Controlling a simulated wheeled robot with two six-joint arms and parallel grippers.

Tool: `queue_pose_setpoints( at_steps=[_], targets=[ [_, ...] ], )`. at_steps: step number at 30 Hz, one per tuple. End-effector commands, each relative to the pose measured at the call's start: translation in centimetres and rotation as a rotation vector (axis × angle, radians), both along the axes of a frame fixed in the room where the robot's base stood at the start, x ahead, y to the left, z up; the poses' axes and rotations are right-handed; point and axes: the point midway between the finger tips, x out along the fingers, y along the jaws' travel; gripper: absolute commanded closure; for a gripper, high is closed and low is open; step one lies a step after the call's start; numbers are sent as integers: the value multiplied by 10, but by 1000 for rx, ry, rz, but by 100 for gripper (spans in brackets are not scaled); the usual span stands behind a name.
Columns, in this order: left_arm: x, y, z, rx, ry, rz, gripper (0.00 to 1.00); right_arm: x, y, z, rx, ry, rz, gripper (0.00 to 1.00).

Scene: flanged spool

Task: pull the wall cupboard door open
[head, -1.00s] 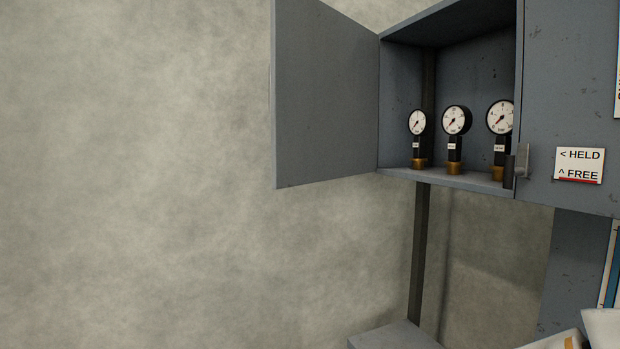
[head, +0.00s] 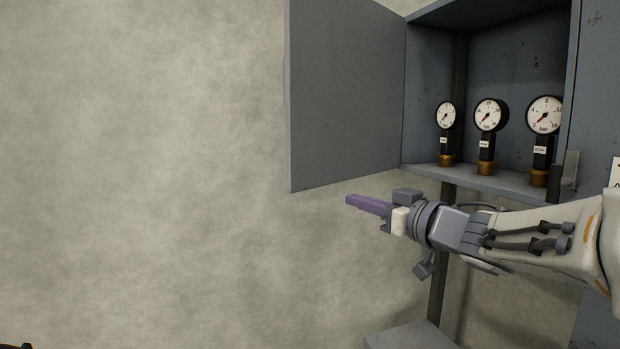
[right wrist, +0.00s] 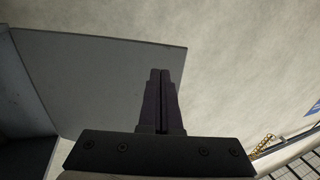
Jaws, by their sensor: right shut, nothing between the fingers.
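The wall cupboard's grey door (head: 345,95) stands swung wide open to the left, hinged at the cupboard's left side. It also shows in the right wrist view (right wrist: 90,85), behind the fingers. The cupboard (head: 515,60) is open at the front. My right gripper (head: 350,201) is shut and empty, its purple fingers pointing left just below the door's lower edge in the head view. In the right wrist view its two fingers (right wrist: 159,95) are together. I cannot tell whether they touch the door. My left gripper is not in view.
Several parts stand inside the cupboard: a small gauge (head: 446,116), a middle gauge (head: 490,116) and a larger gauge (head: 545,115), each on a brass foot. A latch (head: 570,170) sits at the cupboard's right edge. The wall (head: 140,180) on the left is bare, with free room before it.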

Motion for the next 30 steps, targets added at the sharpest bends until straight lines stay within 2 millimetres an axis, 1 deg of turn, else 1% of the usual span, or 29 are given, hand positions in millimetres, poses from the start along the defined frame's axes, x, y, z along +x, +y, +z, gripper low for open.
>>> queue_pose_setpoints(
  at_steps=[1, 3, 7, 10, 14, 24, 30],
  targets=[
    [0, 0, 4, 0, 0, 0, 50, -3, -6, 9, 2, -7, 41, 100],
    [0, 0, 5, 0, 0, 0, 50, -10, -8, 14, 4, -3, 97, 100],
    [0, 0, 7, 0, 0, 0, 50, -17, -8, 17, 5, 8, 154, 100],
    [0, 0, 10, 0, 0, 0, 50, -13, -3, 17, 6, 11, 166, 100],
    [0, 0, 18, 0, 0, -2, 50, 2, 12, 18, 6, 13, 168, 100],
    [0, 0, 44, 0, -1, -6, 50, 53, 63, 18, 4, 13, 166, 100],
    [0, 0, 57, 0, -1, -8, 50, 73, 82, 18, 4, 11, 164, 100]
  ],
)
